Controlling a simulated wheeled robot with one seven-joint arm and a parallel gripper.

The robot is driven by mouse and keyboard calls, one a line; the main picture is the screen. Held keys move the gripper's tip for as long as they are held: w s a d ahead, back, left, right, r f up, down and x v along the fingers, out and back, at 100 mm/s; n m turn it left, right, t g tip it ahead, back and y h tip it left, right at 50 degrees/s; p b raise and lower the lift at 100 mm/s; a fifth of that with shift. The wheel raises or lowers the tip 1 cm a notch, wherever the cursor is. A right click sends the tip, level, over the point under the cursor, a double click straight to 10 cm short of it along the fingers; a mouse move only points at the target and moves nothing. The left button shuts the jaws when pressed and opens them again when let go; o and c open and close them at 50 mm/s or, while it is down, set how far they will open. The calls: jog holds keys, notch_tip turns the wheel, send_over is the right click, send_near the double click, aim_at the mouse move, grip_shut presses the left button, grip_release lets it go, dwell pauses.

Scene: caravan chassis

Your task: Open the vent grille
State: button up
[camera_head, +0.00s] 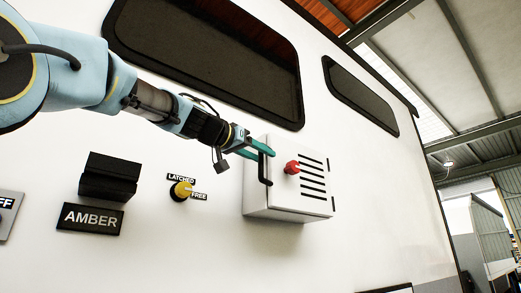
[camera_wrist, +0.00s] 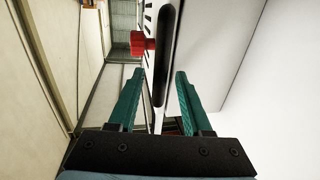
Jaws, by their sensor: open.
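The vent grille (camera_head: 313,185) is the slotted white front of a box on the white caravan wall, and it looks shut. A black bar handle (camera_head: 264,172) stands upright at its left edge, and a red knob (camera_head: 291,167) sits beside the slots. My gripper (camera_head: 268,151) is at the handle's upper part. In the wrist view my open teal fingers (camera_wrist: 160,73) lie on either side of the black handle (camera_wrist: 162,60), with gaps visible. The red knob also shows there (camera_wrist: 138,43), beyond the left finger.
A yellow rotary knob (camera_head: 181,190) has labels LATCHED and FREE; its exact setting is hard to tell. A black block (camera_head: 110,177) sits above an AMBER plate (camera_head: 90,219). Dark windows (camera_head: 215,55) lie above. The wall right of the box is clear.

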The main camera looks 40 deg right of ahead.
jog(key=shift+d, duration=0.15)
jog(key=shift+c, duration=0.2)
grip_shut()
dwell(1.2)
